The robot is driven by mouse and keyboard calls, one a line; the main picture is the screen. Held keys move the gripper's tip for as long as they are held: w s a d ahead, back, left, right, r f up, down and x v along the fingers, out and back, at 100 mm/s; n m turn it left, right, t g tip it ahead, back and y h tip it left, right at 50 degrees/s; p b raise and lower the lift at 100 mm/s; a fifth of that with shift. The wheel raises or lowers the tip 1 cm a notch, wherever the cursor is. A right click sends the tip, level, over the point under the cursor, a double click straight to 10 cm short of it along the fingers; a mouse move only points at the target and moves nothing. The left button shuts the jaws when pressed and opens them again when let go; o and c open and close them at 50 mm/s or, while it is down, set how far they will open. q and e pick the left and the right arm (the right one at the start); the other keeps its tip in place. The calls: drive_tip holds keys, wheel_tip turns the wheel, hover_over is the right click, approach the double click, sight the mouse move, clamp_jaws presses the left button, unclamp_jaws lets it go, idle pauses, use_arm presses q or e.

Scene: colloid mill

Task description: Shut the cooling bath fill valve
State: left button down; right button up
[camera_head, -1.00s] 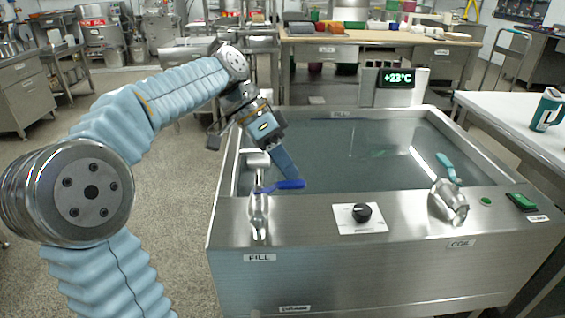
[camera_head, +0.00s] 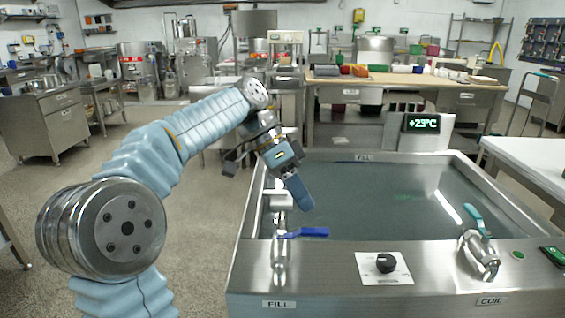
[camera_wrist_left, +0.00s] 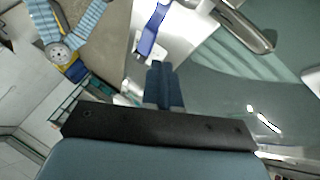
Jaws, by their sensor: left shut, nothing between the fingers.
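The fill valve (camera_head: 279,262) stands on the front left rim of the cooling bath (camera_head: 330,270), above the FILL label (camera_head: 279,304). Its blue lever handle (camera_head: 306,232) points to the right, along the front rim. It also shows in the left wrist view as a blue handle (camera_wrist_left: 150,32) ahead of the fingers. My left gripper (camera_head: 302,200) is above the bath's left side, just behind and above the handle, with a gap in the wrist view. Its fingers (camera_wrist_left: 164,85) are together and empty. My right gripper is not in view.
The coil valve (camera_head: 479,254) with a teal handle (camera_head: 475,220) stands at the front right. A black knob (camera_head: 386,263) sits between the valves. The temperature display (camera_head: 422,123) reads +23°C behind the bath. Open floor lies to the left.

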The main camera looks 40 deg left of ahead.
use_arm(q)
drive_tip(key=p+v, duration=0.2)
drive_tip(key=v, duration=0.8)
